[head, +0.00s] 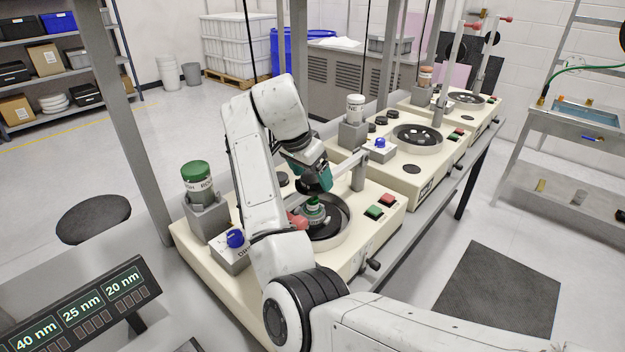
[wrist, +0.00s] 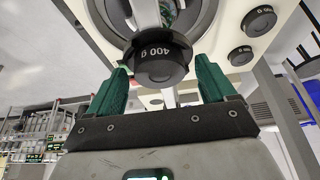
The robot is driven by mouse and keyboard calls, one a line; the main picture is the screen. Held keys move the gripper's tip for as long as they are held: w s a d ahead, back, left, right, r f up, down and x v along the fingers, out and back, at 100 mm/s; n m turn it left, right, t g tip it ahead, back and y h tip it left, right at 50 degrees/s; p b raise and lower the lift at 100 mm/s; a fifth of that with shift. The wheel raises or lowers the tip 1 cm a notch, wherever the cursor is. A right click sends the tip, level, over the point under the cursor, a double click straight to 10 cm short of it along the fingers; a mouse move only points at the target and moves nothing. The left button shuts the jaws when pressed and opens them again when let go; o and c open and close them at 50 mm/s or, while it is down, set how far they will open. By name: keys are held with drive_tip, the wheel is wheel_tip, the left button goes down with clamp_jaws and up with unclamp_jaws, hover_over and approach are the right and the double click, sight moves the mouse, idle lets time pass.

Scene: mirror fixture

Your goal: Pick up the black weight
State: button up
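The black weight marked 400 g (wrist: 160,62) sits just ahead of and between my fingertips in the wrist view. My gripper (wrist: 162,72) has two green fingers spread apart, one on each side of the weight. A narrow gap seems to show at each side; whether either finger touches it is hard to tell. In the head view my gripper (head: 316,178) is over the round dish of the nearest cream machine (head: 370,212). My arm and fingers hide most of the weight there.
Other black weights (wrist: 258,21) lie on the machine top to the right in the wrist view. A green-capped bottle (head: 198,182) stands in a grey block on the machine. A grey upright post (head: 130,120) and more machines stand close by.

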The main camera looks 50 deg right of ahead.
drive_tip(key=c, duration=1.2)
drive_tip(key=shift+c, duration=0.6)
drive_tip(key=shift+r, duration=0.2)
